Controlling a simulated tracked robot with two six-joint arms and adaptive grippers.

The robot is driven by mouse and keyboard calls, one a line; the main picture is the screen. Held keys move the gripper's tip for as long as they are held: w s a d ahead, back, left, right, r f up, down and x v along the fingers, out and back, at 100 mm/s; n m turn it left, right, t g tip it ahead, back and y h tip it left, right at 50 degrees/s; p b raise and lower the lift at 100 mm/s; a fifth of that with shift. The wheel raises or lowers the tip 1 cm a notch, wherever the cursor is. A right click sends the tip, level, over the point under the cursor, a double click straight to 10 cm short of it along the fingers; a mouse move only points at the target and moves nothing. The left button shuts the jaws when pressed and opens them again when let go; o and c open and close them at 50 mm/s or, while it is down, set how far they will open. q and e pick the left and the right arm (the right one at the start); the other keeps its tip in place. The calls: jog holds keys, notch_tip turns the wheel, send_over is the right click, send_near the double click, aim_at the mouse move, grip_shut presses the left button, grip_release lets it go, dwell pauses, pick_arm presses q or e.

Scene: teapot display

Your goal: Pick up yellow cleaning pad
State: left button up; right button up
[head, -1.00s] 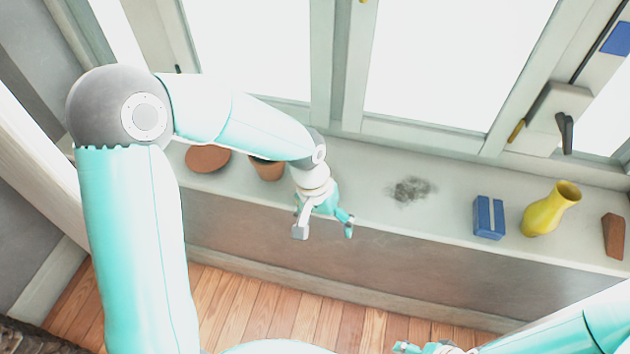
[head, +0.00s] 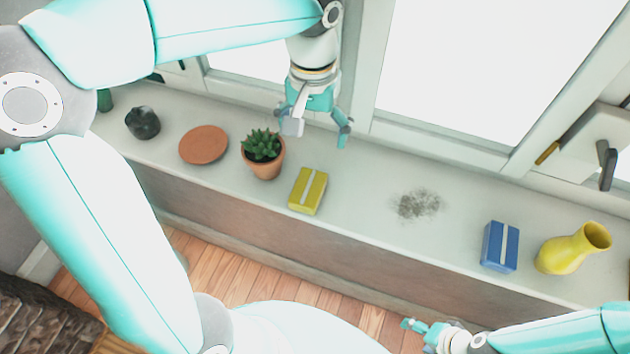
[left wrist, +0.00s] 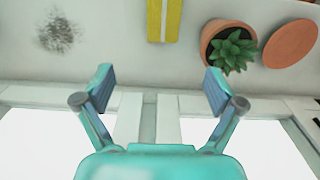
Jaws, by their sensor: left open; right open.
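The yellow cleaning pad (head: 308,191), a yellow block with a pale stripe, lies on the window sill, right of the potted plant. It also shows at the top of the left wrist view (left wrist: 165,18), cut off by the edge. My left gripper (head: 318,136) is open and empty. In the head view it appears above the pad, towards the window. In the left wrist view the pad is beyond the fingertips (left wrist: 157,80), between their lines. My right gripper (head: 418,327) is at the bottom of the head view, over the floor in front of the sill, apart from the pad.
The potted succulent (head: 264,155) stands close left of the pad, with a terracotta saucer (head: 203,145) and dark object (head: 142,122) beyond. A dust patch (head: 417,205), blue pad (head: 500,247) and yellow vase (head: 572,250) are to the right. Window frames rise behind.

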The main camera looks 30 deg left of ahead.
pick_arm(q)
send_near(310, 181)
jog(key=f, duration=0.5)
jog(key=shift+w+d+f+b, duration=0.15)
jog(key=shift+w+d+b, duration=0.1)
jog(key=shift+b, duration=0.15)
jog(key=shift+s+a+f, duration=0.1)
jog(key=shift+f, duration=1.25)
jog(key=shift+s+a+f, duration=0.1)
jog(key=shift+f, duration=1.2)
jog(key=c, duration=1.2)
